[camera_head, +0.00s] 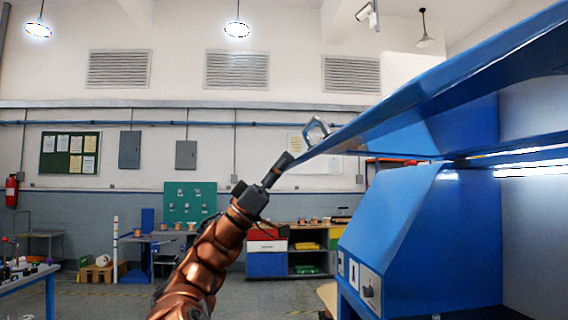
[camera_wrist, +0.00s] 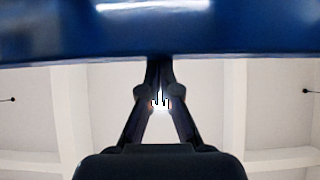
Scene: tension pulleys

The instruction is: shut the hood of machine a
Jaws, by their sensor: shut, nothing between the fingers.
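The blue machine (camera_head: 425,235) stands at the right of the head view. Its blue hood (camera_head: 440,88) is raised and open, sloping up to the right above the body. A metal handle (camera_head: 316,130) sits on the hood's near left edge. My gripper (camera_head: 288,158) is at the end of my copper-coloured arm, close to the hood's lower left edge, just below the handle. In the wrist view the hood (camera_wrist: 160,30) fills the top, and my shut gripper (camera_wrist: 158,62) points up at its edge. Whether the fingertips touch the hood I cannot tell.
A blue bench (camera_head: 30,282) stands at the far left. A low cabinet with coloured bins (camera_head: 290,262) and a green pegboard (camera_head: 190,202) are at the back wall. The floor between is mostly clear. The machine's front panel (camera_head: 362,280) juts out under the hood.

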